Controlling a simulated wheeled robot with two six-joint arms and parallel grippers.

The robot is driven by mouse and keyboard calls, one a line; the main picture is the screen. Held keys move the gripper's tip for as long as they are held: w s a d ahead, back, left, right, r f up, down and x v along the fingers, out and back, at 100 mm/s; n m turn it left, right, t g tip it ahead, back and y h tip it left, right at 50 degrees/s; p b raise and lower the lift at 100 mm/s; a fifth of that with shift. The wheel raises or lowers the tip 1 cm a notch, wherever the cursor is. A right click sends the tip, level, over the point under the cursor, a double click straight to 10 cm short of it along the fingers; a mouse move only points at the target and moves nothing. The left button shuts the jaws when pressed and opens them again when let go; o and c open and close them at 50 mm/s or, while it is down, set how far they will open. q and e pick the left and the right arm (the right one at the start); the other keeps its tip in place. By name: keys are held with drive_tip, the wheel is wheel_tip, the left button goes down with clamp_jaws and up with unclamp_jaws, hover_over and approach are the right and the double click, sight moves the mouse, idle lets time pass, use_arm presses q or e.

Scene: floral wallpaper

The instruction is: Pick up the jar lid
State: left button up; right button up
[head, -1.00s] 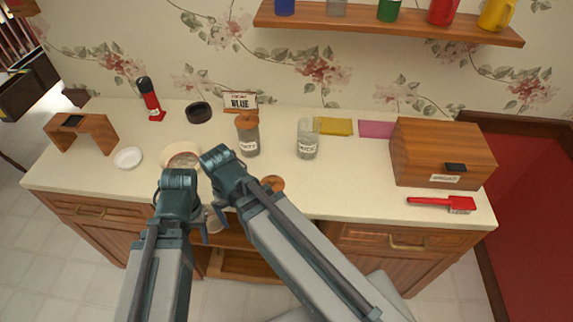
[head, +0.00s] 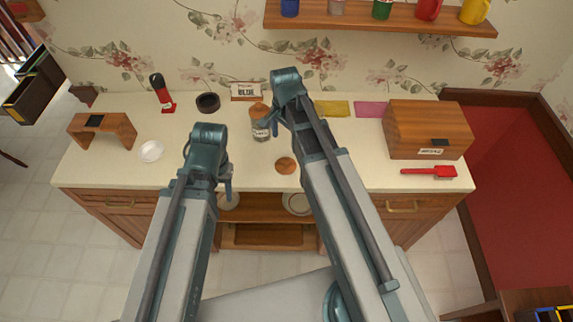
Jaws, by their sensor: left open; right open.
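A round brown jar lid (head: 285,165) lies flat on the counter near its front edge, just left of my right forearm. A labelled jar (head: 260,125) with a brown top stands behind it. My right gripper (head: 271,124) is open, pointing down beside that jar's right side and overlapping it in view; I cannot tell if they touch. My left gripper (head: 228,188) is open, at the counter's front edge, left of the lid. The second jar is hidden behind my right arm.
A shelf (head: 380,22) with mugs hangs above.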

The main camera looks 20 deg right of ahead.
sight(286, 160)
wheel_tip(286, 160, down, 8)
drive_tip(key=b, duration=0.7)
drive_tip(key=shift+f+b, duration=0.1)
drive_tip(key=shift+b, duration=0.25)
drive_tip(key=shift+f, duration=0.1)
drive_tip(key=f+b, duration=0.5)
drive_tip(key=shift+w+d, duration=0.1)
drive_tip(key=shift+w, duration=0.15)
